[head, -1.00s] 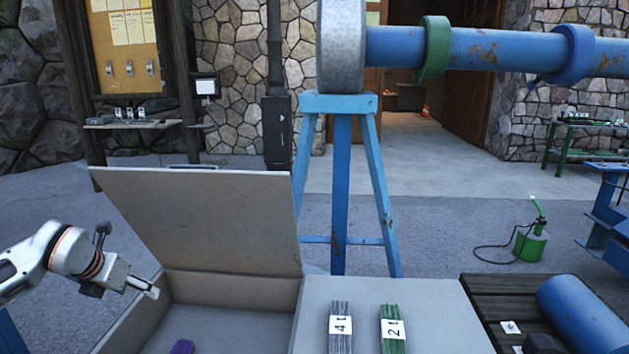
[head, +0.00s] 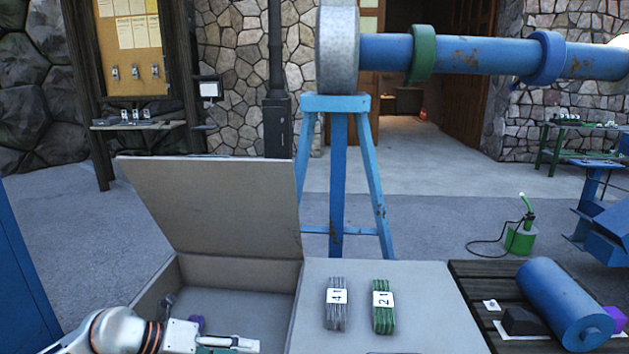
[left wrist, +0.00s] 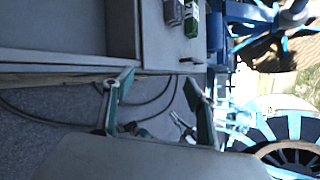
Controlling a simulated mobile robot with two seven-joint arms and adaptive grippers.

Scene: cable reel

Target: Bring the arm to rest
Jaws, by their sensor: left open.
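My left arm comes in at the bottom left of the head view, low in front of the open grey box (head: 240,300). My left gripper (head: 232,344) is at the bottom edge there, partly cut off. In the left wrist view its two green-edged fingers (left wrist: 160,88) stand wide apart with nothing between them. Beyond them are dark floor and a black cable. My right gripper is in neither view.
The box's lid (head: 215,205) stands raised. On the surface to the right lie a grey bundle (head: 336,312) and a green bundle (head: 383,315). A blue cylinder (head: 563,300) rests on dark slats further right.

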